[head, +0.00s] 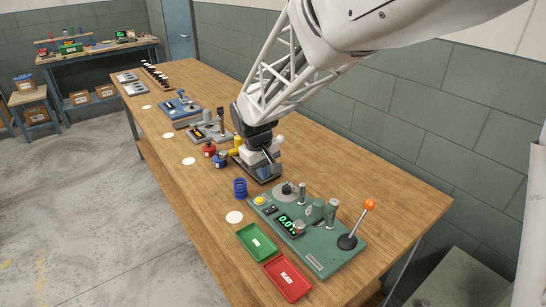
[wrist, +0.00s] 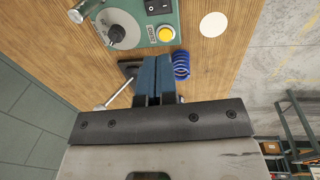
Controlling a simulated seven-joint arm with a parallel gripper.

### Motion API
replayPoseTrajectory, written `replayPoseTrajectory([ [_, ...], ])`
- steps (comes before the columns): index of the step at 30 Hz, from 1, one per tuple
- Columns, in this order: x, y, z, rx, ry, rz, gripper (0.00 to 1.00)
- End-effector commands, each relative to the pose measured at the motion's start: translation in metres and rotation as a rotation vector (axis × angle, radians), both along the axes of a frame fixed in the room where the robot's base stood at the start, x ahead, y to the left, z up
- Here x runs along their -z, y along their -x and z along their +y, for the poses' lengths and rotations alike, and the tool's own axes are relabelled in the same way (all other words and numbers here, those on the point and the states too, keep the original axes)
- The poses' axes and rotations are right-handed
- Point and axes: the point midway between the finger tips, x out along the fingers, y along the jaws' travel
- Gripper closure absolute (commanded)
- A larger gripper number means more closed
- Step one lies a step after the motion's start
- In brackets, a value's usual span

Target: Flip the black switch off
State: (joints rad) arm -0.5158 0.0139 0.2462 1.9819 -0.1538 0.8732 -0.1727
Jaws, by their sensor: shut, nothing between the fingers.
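The black switch (head: 269,209) is a small rocker on the green machine panel (head: 325,262), near the yellow button (head: 259,200). In the wrist view the switch (wrist: 157,6) shows at the top edge with white marks, partly cut off. Which side is pressed is too small to tell. My gripper (head: 264,176) is above the bench, behind the green panel and apart from the switch. In the wrist view my gripper (wrist: 157,62) shows its blue fingers shut together and empty, pointing toward the panel.
A blue coil (head: 240,187) stands beside the panel. A lever with an orange knob (head: 370,205) rises from the panel's right end. Green (head: 256,243) and red (head: 287,279) trays lie in front. A white-knobbed lever (wrist: 98,107) is close to my fingers.

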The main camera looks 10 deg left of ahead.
Motion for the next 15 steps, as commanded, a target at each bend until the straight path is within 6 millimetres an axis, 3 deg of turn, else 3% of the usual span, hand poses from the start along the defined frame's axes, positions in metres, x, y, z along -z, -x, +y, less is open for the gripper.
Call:
replayPoseTrajectory([
  [15,0.0,-0.012,-0.01,0.0,0.0,0.0,1.0],
])
